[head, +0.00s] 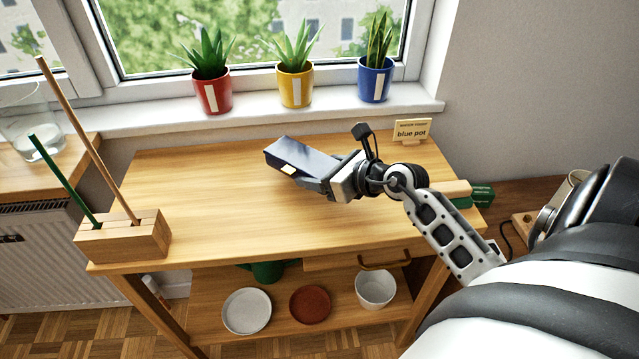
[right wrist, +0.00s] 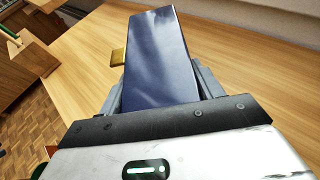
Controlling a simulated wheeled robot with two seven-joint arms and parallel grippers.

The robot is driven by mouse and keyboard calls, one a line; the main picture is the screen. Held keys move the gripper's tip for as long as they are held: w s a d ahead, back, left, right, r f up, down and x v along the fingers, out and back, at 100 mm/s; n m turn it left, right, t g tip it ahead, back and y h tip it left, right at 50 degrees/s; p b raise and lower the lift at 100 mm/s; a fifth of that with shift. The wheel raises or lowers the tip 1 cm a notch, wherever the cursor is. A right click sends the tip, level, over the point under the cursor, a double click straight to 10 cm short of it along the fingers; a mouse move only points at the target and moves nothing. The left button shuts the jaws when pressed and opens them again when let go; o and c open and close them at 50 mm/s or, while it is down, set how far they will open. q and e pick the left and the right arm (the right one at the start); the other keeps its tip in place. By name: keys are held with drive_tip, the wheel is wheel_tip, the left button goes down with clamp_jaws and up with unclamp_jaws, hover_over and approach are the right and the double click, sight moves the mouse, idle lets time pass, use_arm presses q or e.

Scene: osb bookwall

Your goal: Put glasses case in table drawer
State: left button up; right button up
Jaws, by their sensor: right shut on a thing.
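The glasses case (head: 294,153) is a dark blue oblong box with a small gold-coloured piece at its side. My right gripper (head: 318,180) is shut on it over the tabletop, with the case jutting to the left. In the right wrist view the case (right wrist: 158,60) sits between the two grey fingers of the gripper (right wrist: 160,90). I cannot tell how far it is above the wood. The table drawer (head: 335,262) is under the front right of the wooden table (head: 200,215), with a curved handle (head: 385,263). The drawer's inside does not show. My left gripper is not in view.
A wooden block with upright sticks (head: 125,236) stands at the table's front left. Red, yellow and blue plant pots (head: 295,86) stand on the windowsill. A "blue pot" sign (head: 411,130) is at the back right. A lower shelf holds dishes (head: 246,310). The table's middle is clear.

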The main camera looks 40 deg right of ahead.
drive_tip(key=shift+w+d+f, duration=0.2)
drive_tip(key=shift+w+f, duration=0.05)
drive_tip(key=shift+w, duration=0.05)
drive_tip(key=shift+f+b, duration=0.3)
drive_tip(key=shift+f, duration=1.2)
drive_tip(key=shift+f, duration=0.1)
drive_tip(key=o, duration=1.2)
drive_tip(key=shift+f, duration=0.15)
